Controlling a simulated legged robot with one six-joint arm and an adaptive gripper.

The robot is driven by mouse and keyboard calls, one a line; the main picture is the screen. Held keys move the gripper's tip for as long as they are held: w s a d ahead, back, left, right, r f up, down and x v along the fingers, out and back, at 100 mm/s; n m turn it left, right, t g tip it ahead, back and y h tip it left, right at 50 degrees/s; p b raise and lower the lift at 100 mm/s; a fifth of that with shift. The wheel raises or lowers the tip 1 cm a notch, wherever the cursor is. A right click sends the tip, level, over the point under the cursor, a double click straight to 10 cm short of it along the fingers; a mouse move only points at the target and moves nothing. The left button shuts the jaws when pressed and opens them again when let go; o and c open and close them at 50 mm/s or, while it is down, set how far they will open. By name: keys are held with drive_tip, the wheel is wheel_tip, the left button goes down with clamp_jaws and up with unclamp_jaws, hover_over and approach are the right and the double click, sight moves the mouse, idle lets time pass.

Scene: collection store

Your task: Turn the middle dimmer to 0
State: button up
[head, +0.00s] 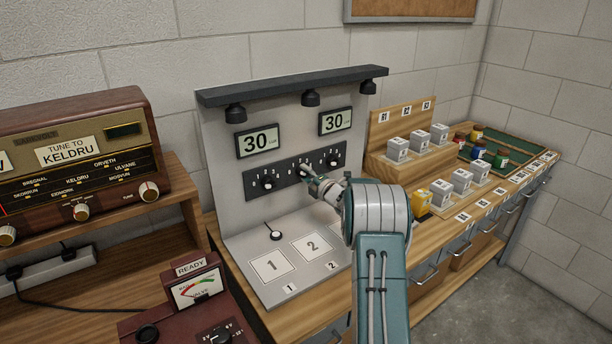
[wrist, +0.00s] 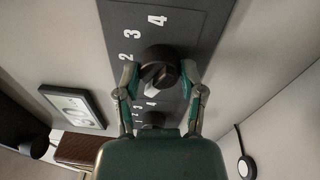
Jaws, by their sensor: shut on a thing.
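A dark dimmer panel (head: 285,173) with number marks is on the upright grey board. The middle dimmer (head: 302,169) is a black knob, partly hidden by my gripper in the head view. My gripper (head: 310,180) is at this knob. In the wrist view, my gripper (wrist: 160,78) has a finger on each side of the black middle dimmer (wrist: 160,58), shut on it. Numbers 2, 3 and 4 show beside the knob; I cannot tell its exact setting. The left dimmer (head: 267,182) and right dimmer (head: 332,160) stand apart from my gripper.
Two displays, left (head: 258,141) and right (head: 335,121), read 30. A lamp bar (head: 290,86) overhangs the board. Numbered plates (head: 272,266) lie on the base below. A radio (head: 80,160) is at left; a wooden rack (head: 400,117) with small blocks is at right.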

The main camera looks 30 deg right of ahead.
drive_tip(key=shift+f+n+g, duration=0.15)
drive_tip(key=shift+f+n, duration=0.1)
drive_tip(key=shift+n, duration=0.5)
drive_tip(key=shift+f+n+g, duration=0.15)
drive_tip(key=shift+f+n, duration=0.05)
drive_tip(key=shift+n, duration=0.55)
drive_tip(key=o, duration=1.1)
drive_tip(key=shift+o, duration=0.2)
drive_tip(key=shift+r, duration=0.1)
drive_tip(key=shift+r, duration=0.15)
drive_tip(key=shift+s, duration=0.1)
drive_tip(key=s+d, duration=0.1)
drive_tip(key=s, duration=1)
drive_tip(key=shift+s+d+f, duration=0.25)
drive_tip(key=shift+s+f, duration=0.05)
